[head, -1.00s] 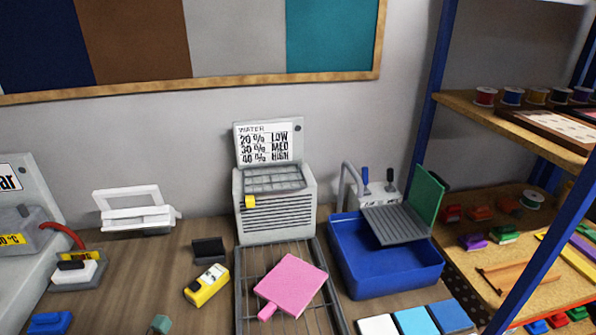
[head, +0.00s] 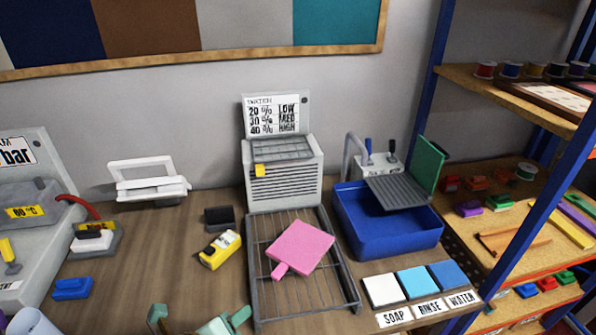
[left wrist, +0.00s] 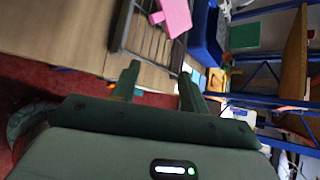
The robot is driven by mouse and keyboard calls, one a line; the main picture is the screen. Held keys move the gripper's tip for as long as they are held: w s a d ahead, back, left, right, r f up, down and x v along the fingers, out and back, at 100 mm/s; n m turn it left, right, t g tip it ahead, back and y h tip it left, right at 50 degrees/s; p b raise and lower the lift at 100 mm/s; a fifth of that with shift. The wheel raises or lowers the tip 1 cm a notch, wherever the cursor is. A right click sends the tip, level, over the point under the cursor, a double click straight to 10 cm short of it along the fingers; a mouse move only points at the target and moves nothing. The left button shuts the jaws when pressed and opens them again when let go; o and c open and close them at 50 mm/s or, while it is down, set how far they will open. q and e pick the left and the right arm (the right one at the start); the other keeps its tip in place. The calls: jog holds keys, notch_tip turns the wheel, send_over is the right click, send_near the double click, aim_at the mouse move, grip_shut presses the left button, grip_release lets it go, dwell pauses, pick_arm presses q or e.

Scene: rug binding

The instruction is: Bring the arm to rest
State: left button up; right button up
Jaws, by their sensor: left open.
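My left gripper (head: 198,320) shows at the bottom edge of the head view, low over the front of the wooden bench (head: 165,265). Its two greenish fingertips are apart with nothing between them. In the left wrist view the same open fingers (left wrist: 158,80) point toward the bench, the wire rack and the pink paddle-shaped piece (left wrist: 174,16). The rest of the left arm is cut off in the head view. My right gripper is in neither view.
The pink piece (head: 301,248) lies on the wire rack (head: 262,298). A yellow meter (head: 220,250) lies left of it. A blue basin (head: 385,228) stands right. A blue-framed shelf (head: 535,225) bounds the right side. Bench between the blue block (head: 73,288) and meter is clear.

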pick_arm(q)
jog(key=s+a+f+n+g+y, duration=0.15)
jog(key=s+a+n+y, duration=0.35)
jog(key=a+n, duration=0.5)
jog(key=s+a+f+n+g+y, duration=0.15)
jog(key=s+a+n+y, duration=0.45)
jog(key=n, duration=0.7)
jog(key=s+d+f+g+h+b, duration=0.2)
jog(key=f+b, duration=0.1)
jog(key=f, duration=1.2)
jog(key=s+d+f+g+h+b, duration=0.1)
jog(key=d+f+h+b, duration=0.15)
jog(key=f, duration=1.25)
jog(key=s+f+n+g+h+b, duration=0.2)
jog(key=s+f+n+g+b, duration=0.1)
jog(key=s+f, duration=1.5)
jog(key=shift+s+a+f+b, duration=0.2)
jog(key=shift+a+f+b, duration=0.1)
jog(key=shift+f+b, duration=0.3)
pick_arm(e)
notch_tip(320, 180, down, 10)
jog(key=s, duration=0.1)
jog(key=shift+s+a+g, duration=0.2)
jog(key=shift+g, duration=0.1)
pick_arm(q)
jog(key=shift+r, duration=0.1)
